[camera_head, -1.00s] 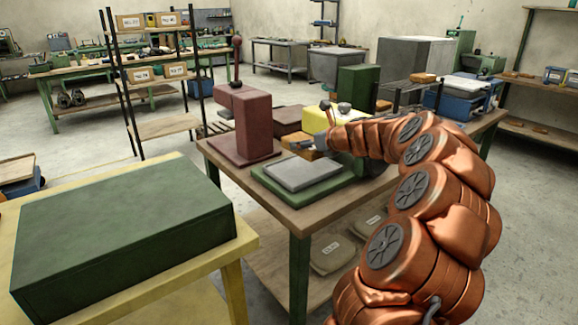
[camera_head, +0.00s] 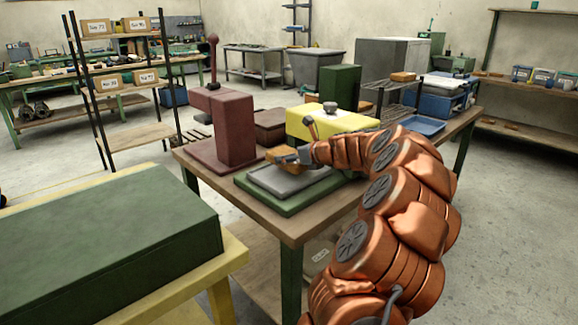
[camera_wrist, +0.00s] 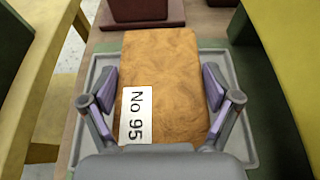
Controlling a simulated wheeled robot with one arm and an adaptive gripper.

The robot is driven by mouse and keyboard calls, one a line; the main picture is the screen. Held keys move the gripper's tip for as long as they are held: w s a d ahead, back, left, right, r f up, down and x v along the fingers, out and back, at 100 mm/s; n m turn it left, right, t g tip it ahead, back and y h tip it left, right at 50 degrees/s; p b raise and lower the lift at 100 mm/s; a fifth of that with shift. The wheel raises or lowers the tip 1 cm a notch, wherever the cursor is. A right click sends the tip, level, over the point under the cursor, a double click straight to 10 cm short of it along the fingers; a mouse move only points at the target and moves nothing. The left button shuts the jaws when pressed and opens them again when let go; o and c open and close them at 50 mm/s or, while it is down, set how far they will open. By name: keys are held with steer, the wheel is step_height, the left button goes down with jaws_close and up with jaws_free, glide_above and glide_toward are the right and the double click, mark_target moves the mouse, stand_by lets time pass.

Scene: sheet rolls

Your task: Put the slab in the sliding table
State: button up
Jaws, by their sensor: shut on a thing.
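The slab is a flat orange-brown block (camera_wrist: 175,60) with a white "No 95" label, and it also shows in the head view (camera_head: 281,154). My gripper (camera_wrist: 163,95) is shut on it, one finger at each long side, and its wrist end shows in the head view (camera_head: 303,156). The sliding table appears to be the shallow grey tray (camera_head: 290,183) on a green base, and its rim (camera_wrist: 82,125) shows around the slab in the wrist view. The slab appears over the tray's far part. I cannot tell its height above the tray or any contact.
A dark red press (camera_head: 236,135) stands left of the tray. A yellow machine (camera_head: 338,123) stands behind and to the right. A wire rack (camera_head: 395,95) with another brown block (camera_head: 403,76) is farther right. A large green box (camera_head: 110,240) lies on the yellow table at front left.

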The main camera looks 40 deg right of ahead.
steer(key=shift+f, duration=1.35)
steer(key=shift+f, duration=0.1)
steer(key=o, duration=1.3)
steer(key=shift+c, duration=0.2)
steer(key=shift+s+r, duration=0.15)
steer(key=shift+r, duration=0.05)
steer(key=v, duration=1.1)
steer(key=shift+s+r+p, duration=0.15)
steer(key=shift+s+p, duration=0.1)
steer(key=shift+p, duration=0.15)
steer(key=shift+a, duration=0.15)
